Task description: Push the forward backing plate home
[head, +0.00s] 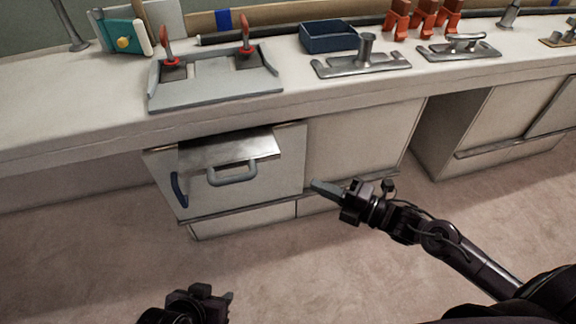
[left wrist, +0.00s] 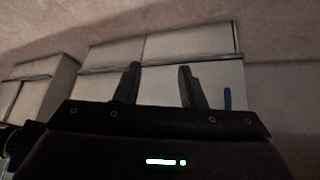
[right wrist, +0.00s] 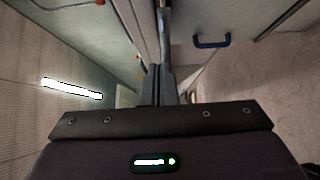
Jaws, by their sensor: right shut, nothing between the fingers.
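A shiny metal plate (head: 230,147) shows under the counter's front edge, at the top of a pale cabinet front (head: 270,185). I cannot tell if it is the forward backing plate or how far it sits in. A grey handle (head: 232,174) is just below it. My right gripper (head: 318,187) is shut and empty, to the right of the cabinet front and apart from the plate; its closed fingers show in the right wrist view (right wrist: 161,82). My left gripper (head: 226,297) is low in front, well below the cabinet; its fingers are open and empty in the left wrist view (left wrist: 160,85).
The counter (head: 60,110) holds a grey tray-like fixture (head: 220,92) with red-ringed posts, a blue bin (head: 328,36) and metal cleats (head: 362,62). A blue handle (head: 178,190) is at the cabinet's left. The floor (head: 110,235) in front is clear.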

